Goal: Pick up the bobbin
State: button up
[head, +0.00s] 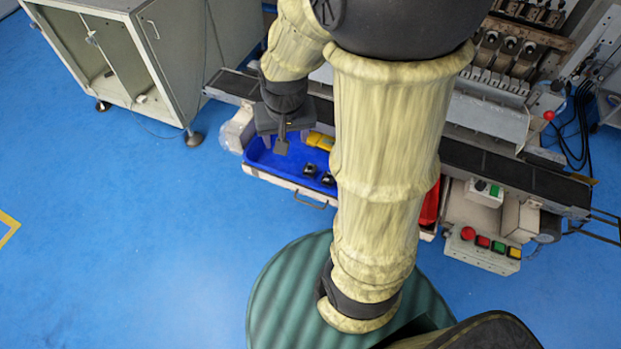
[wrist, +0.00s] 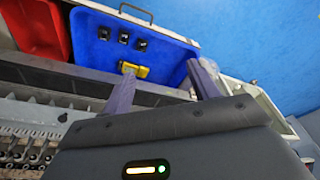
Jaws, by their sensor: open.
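A blue tray (head: 262,158) holds small black parts (head: 310,169) and a yellow piece (head: 320,141). In the wrist view the blue tray (wrist: 85,50) shows three black parts (wrist: 123,38) in a row near its outer side and the yellow piece (wrist: 133,69) near the inner edge. I cannot tell for certain which of these is the bobbin. My gripper (head: 282,140) is above the tray's left part. In the wrist view my gripper (wrist: 160,82) has its two fingers wide apart, with nothing between them. The yellow piece lies ahead of the fingers, apart from them.
A red tray (wrist: 38,28) sits beside the blue one. A dark conveyor (head: 490,167) runs behind the trays, with winder machinery (head: 505,50) beyond. A grey cabinet (head: 170,50) stands at left. A button box (head: 482,250) is at right. Blue floor is free at left.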

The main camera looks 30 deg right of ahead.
jog(key=w+d+f+m+b, duration=0.3)
jog(key=d+f+b, duration=0.1)
jog(key=f+b, duration=0.2)
jog(key=w+d+f+m+g+h+b, duration=0.1)
jog(key=w+d+f+m+b, duration=0.2)
jog(key=f+b, duration=0.3)
jog(key=shift+w+d+f+m, duration=0.25)
jog(key=shift+d+f+m, duration=0.1)
jog(key=shift+d, duration=0.35)
jog(key=shift+f, duration=0.1)
send_over(310, 166)
jog(key=s+a, duration=0.1)
jog(key=s, duration=0.1)
notch_tip(310, 166, down, 11)
jog(key=shift+w+f+b, duration=0.1)
jog(key=shift+f+b, duration=0.1)
jog(key=shift+b, duration=0.2)
jog(key=shift+f, duration=0.25)
jog(key=shift+w+d+f, duration=0.1)
jog(key=shift+w+f, duration=0.1)
jog(key=shift+f, duration=0.65)
jog(key=shift+w+d+f, duration=0.1)
jog(key=shift+w+f, duration=0.05)
jog(key=shift+f, duration=0.75)
jog(key=shift+w+f, duration=0.2)
jog(key=shift+f, duration=0.65)
